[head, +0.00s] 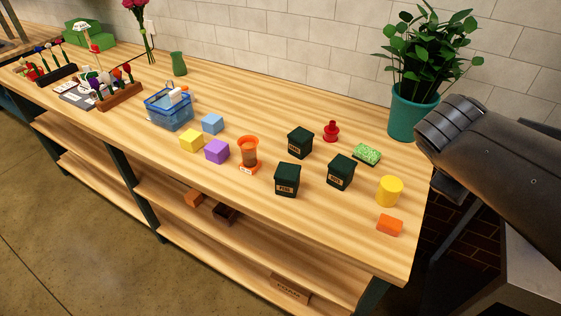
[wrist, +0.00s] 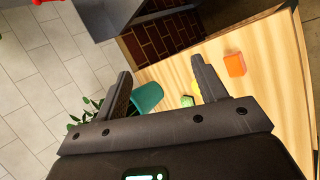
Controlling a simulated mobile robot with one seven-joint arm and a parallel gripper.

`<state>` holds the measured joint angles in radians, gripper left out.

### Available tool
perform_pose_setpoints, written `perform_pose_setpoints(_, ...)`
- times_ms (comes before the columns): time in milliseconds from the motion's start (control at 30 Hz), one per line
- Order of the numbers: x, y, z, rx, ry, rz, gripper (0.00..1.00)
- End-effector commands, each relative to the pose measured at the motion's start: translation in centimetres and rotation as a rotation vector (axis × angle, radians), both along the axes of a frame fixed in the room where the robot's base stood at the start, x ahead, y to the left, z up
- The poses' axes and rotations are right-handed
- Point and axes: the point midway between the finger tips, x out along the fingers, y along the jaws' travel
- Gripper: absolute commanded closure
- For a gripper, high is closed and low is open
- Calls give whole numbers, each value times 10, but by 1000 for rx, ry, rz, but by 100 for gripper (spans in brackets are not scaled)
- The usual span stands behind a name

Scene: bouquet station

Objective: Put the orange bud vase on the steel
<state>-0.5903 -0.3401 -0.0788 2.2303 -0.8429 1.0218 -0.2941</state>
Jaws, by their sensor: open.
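An orange vase-like vessel with a flared rim (head: 248,148) stands upright near the middle of the wooden table in the head view, at an orange base with a white label. I cannot tell whether the base is part of it. The vase does not show in the wrist view. A grey, steel-looking surface (head: 520,268) shows at the lower right of the head view, past the table's end. My gripper (wrist: 161,68) is open and empty in the wrist view, far from the vase and high past the right end of the table.
Dark green boxes (head: 288,180), a purple cube (head: 217,151) and a yellow cube (head: 191,140) surround the vase. A yellow cylinder (head: 390,191), an orange block (head: 389,225), a green sponge (head: 367,155) and a potted plant (head: 414,108) stand at the right.

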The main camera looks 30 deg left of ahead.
Motion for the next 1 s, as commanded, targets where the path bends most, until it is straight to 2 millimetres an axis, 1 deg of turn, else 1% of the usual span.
perform_pose_setpoints(33,12,20,0,-84,-1,91,35)
perform_pose_setpoints(67,19,31,1,-138,-7,145,35)
perform_pose_setpoints(100,28,47,3,-207,-17,216,35)
perform_pose_setpoints(167,39,74,5,-315,-35,323,35)
perform_pose_setpoints(200,46,93,7,-387,-50,394,35)
perform_pose_setpoints(267,53,125,9,-495,-77,500,35)
perform_pose_setpoints(300,57,147,10,-567,-97,571,35)
perform_pose_setpoints(333,58,165,11,-620,-114,623,35)
perform_pose_setpoints(367,59,183,12,-675,-133,675,35)
perform_pose_setpoints(400,59,208,12,-748,-160,744,35)
perform_pose_setpoints(433,58,227,12,-804,-182,795,35)
perform_pose_setpoints(467,55,247,12,-857,-205,844,35)
perform_pose_setpoints(500,50,274,12,-928,-239,910,35)
perform_pose_setpoints(567,40,313,11,-1033,-293,1001,35)
perform_pose_setpoints(600,32,338,10,-1100,-332,1058,35)
perform_pose_setpoints(667,16,374,7,-1195,-390,1137,35)
perform_pose_setpoints(700,5,398,5,-1257,-431,1185,35)
perform_pose_setpoints(767,-15,431,2,-1346,-494,1251,35)
perform_pose_setpoints(800,-30,452,-1,-1404,-540,1295,35)
perform_pose_setpoints(867,-55,484,-7,-1490,-613,1355,35)
perform_pose_setpoints(900,-48,477,-32,-1492,-593,1349,35)
perform_pose_setpoints(967,-47,475,-61,-1490,-589,1345,35)
perform_pose_setpoints(1000,-46,475,-78,-1487,-588,1344,35)
